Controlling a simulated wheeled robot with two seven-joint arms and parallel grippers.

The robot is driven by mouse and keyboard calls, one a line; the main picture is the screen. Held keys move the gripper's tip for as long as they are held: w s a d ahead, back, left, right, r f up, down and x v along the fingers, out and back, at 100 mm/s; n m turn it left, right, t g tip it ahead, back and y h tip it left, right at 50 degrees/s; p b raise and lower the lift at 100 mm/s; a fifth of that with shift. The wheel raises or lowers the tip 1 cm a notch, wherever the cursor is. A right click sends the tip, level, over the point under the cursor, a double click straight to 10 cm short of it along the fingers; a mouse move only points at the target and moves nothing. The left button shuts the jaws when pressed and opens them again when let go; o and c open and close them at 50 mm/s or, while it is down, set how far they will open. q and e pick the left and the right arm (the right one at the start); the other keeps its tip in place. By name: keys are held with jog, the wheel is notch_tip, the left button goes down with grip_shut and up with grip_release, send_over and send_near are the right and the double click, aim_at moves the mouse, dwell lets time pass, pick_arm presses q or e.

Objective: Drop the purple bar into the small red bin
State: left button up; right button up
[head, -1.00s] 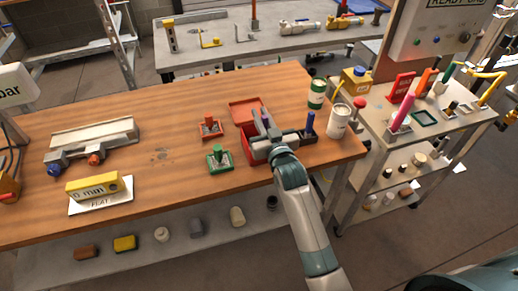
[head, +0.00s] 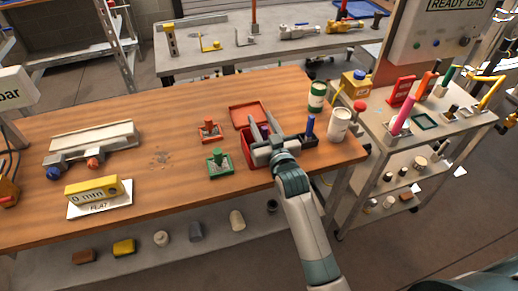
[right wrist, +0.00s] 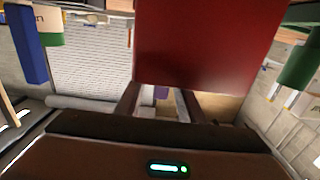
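The small red bin (head: 250,150) stands near the right end of the wooden bench with its red lid (head: 248,115) swung open behind it. My right gripper (head: 264,120) is over the bin, its two fingers spread apart. The purple bar (head: 265,131) shows only as a small patch between and below the fingers, at the bin's opening; most of it is hidden. In the right wrist view a purple patch of the bar (right wrist: 161,92) shows between the separated fingers (right wrist: 158,103), behind a large red panel (right wrist: 208,45). My left gripper is not in view.
A dark holder with a blue bar (head: 310,125) stands right of the bin, close to my gripper. Green (head: 219,163) and red (head: 209,130) fixtures stand left of the bin.

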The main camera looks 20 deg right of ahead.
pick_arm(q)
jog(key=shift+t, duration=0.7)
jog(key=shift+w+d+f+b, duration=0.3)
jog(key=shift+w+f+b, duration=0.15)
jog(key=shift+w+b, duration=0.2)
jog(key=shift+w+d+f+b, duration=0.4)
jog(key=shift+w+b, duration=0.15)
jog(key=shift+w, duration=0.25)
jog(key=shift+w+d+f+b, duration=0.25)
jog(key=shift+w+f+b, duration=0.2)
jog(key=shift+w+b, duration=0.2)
pick_arm(e)
jog(key=s, duration=1.6)
jog(key=shift+s+d, duration=0.2)
jog(key=shift+d, duration=0.05)
